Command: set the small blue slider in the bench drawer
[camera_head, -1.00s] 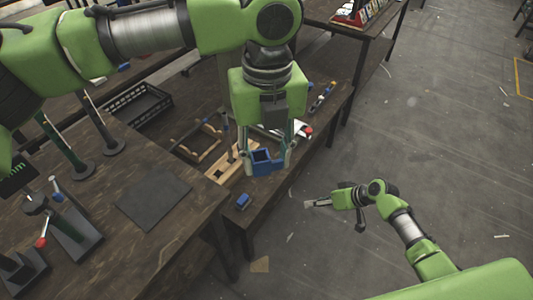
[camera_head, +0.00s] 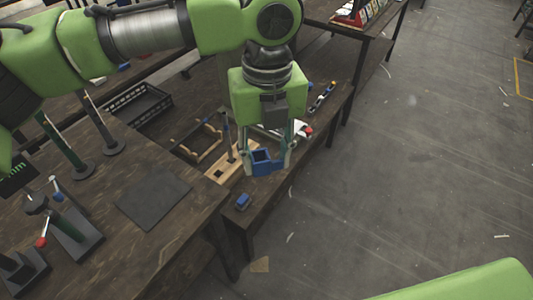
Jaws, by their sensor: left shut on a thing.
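My left gripper (camera_head: 268,158) is shut on a blue open-topped box-like part (camera_head: 264,167), held between its two fingers. It hangs over the lower bench surface, near a light wooden piece. A small blue block (camera_head: 243,202), which looks like the small blue slider, lies on the bench (camera_head: 262,208) near its front edge, below and left of the gripper. The gripper is apart from this block. I cannot clearly make out the drawer. My right gripper is out of view; only a green part of my body shows at the lower right.
A dark flat mat (camera_head: 153,199) lies on the left table, beside presses with a red knob (camera_head: 41,242). A black crate (camera_head: 137,107) and a wooden frame (camera_head: 200,143) stand behind. A light wooden piece (camera_head: 222,173) lies left of the gripper.

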